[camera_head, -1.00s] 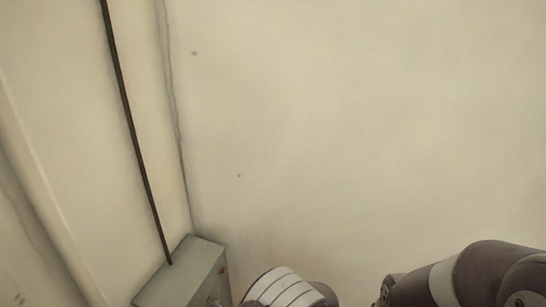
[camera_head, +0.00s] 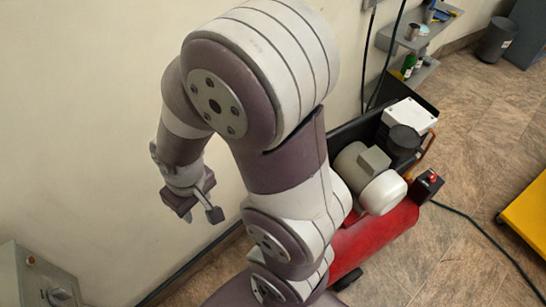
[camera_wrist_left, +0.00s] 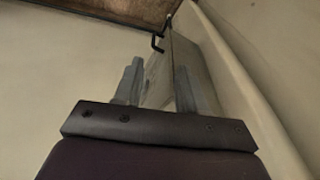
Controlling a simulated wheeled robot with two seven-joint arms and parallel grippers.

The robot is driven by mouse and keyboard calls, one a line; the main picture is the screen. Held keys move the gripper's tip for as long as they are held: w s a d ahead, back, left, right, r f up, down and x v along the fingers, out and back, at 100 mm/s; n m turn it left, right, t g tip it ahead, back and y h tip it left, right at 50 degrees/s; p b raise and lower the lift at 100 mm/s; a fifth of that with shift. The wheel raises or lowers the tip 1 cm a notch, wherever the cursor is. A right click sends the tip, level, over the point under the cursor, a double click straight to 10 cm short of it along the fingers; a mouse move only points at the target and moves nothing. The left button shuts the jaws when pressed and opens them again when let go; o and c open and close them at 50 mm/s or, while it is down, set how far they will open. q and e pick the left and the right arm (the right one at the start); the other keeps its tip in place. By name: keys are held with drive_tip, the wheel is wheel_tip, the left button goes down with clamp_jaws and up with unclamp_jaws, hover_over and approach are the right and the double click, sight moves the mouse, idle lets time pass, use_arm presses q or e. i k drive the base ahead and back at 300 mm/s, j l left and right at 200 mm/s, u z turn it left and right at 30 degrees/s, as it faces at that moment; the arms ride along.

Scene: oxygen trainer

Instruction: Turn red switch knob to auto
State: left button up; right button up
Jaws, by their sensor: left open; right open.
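A small red knob (camera_head: 433,174) sits on a dark box (camera_head: 427,187) at the right end of a red compressor (camera_head: 375,243) in the head view. Its pointer position is too small to read.
Wall shelves (camera_head: 415,45) with bottles, a dark bin (camera_head: 496,40) and a yellow object (camera_head: 530,215) stand at the right. A cable crosses the floor; tiled floor is open around it.

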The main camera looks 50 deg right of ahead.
sight(432, 179)
drive_tip(key=z, duration=2.45)
